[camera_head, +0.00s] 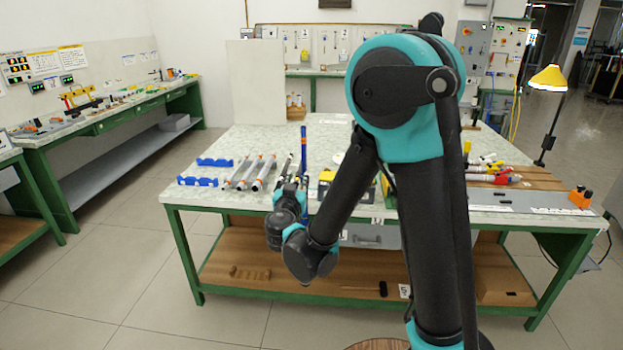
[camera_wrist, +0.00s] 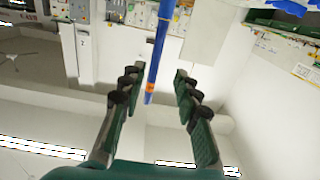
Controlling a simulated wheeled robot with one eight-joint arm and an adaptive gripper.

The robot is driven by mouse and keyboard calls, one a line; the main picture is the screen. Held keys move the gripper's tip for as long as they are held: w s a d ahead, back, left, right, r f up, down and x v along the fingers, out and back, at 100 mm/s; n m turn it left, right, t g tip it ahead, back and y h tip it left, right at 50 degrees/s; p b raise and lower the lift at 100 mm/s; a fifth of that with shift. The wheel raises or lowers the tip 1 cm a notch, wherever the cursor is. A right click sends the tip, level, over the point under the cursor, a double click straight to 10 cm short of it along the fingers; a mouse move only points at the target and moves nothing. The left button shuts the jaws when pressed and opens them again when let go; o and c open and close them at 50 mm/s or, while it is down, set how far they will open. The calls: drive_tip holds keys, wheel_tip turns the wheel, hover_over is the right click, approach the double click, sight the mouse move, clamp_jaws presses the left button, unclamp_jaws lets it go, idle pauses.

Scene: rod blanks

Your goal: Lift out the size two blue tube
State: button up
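A blue tube (camera_head: 304,145) stands upright above the table in the head view, beside and partly behind my gripper. My gripper (camera_wrist: 157,75) is open, with a clear gap on both sides of the tube. In the head view my gripper (camera_head: 290,190) is at the table's front edge, and its fingers are hard to make out. A size mark on the tube cannot be read.
Several grey rods (camera_head: 250,171) lie on the table (camera_head: 340,128) left of my gripper, beside blue supports (camera_head: 197,181). A yellow-and-black item (camera_head: 326,180) is close on the right. A tall pale panel (camera_head: 256,82) stands at the back left.

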sight(305, 157)
drive_tip(key=w, duration=1.1)
drive_tip(key=w+d, duration=0.1)
drive_tip(key=w, duration=0.4)
drive_tip(key=shift+w+f, duration=0.15)
drive_tip(key=shift+w, duration=0.1)
clamp_jaws()
